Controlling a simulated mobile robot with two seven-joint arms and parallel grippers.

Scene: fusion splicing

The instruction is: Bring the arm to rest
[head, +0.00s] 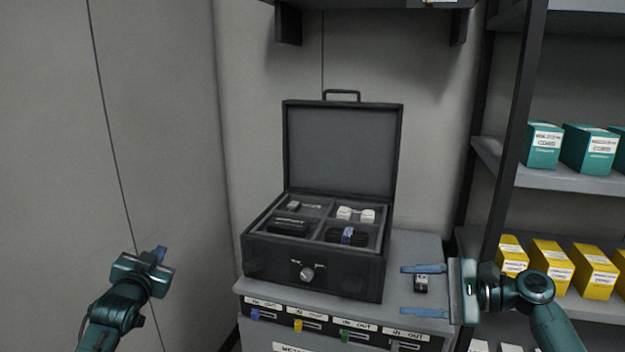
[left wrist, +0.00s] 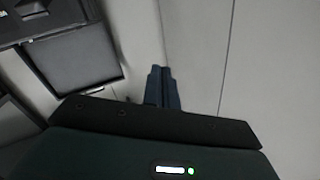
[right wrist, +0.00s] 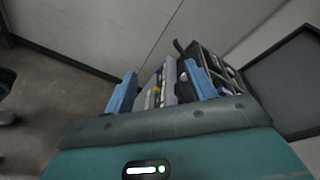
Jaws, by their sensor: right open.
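My left gripper (head: 160,254) is at the lower left of the head view, in free air beside the wall. Its blue fingers are together with nothing between them in the left wrist view (left wrist: 163,88). My right gripper (head: 412,290) is at the right of the cabinet, its two blue fingers spread apart and pointing left. The open fingers also show in the right wrist view (right wrist: 162,86). A small black device (head: 421,284) appears between these fingers in the head view, apparently on the cabinet top; contact with the fingers cannot be told.
An open black case (head: 262,262) stands on the grey cabinet (head: 410,246), its lid (head: 343,150) upright. Its compartments hold small parts. Shelves at the right carry teal boxes (head: 588,148) and yellow boxes (head: 551,266). The left side is clear up to the wall.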

